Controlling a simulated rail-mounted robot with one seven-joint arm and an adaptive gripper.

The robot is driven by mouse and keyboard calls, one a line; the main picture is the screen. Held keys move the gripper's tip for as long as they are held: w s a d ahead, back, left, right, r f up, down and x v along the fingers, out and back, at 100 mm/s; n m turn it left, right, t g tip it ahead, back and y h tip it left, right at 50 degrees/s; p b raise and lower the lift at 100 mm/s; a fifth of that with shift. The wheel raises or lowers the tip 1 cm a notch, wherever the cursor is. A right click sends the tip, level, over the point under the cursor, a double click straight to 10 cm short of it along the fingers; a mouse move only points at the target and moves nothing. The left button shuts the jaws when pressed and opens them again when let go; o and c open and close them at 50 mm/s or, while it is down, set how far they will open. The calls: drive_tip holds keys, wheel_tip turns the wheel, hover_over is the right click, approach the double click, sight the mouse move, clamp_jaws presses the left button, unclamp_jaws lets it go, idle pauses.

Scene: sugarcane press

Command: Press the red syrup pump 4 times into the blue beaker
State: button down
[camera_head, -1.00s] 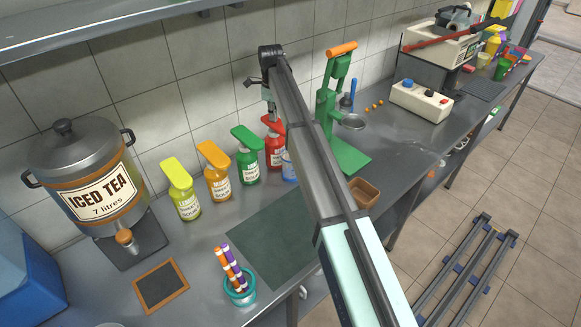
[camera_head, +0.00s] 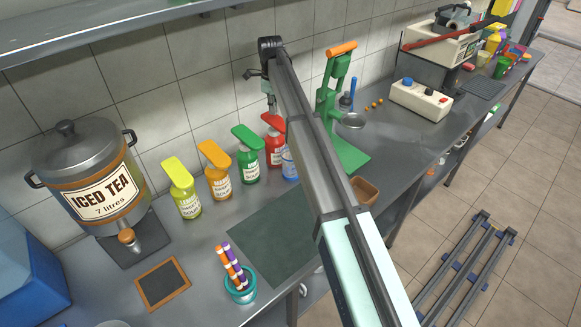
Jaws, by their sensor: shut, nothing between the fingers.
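The red syrup pump (camera_head: 275,155) stands at the right end of a row of pump bottles by the wall. Its red head is up, and its right side is partly covered by my arm. The blue beaker (camera_head: 289,167) stands just right of the red bottle, under its head's side, and is largely hidden behind my arm. My gripper (camera_head: 272,110) points down directly over the red pump head, shut and empty. The fingertips are small, and I cannot tell whether they touch the head.
Green (camera_head: 248,160), orange (camera_head: 217,175) and yellow (camera_head: 184,190) pump bottles stand left of the red one. A green press (camera_head: 340,110) stands close on the right. A dark mat (camera_head: 265,235) lies clear in front. An iced tea urn (camera_head: 90,175) is at left.

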sight(274, 118)
drive_tip(key=shift+f, duration=0.15)
drive_tip(key=shift+f+b, duration=0.6)
drive_tip(key=shift+f, duration=1.7)
drive_tip(key=shift+r, duration=0.2)
drive_tip(key=shift+r+p, duration=1.2)
drive_tip(key=shift+r, duration=1.05)
drive_tip(key=shift+f, duration=0.2)
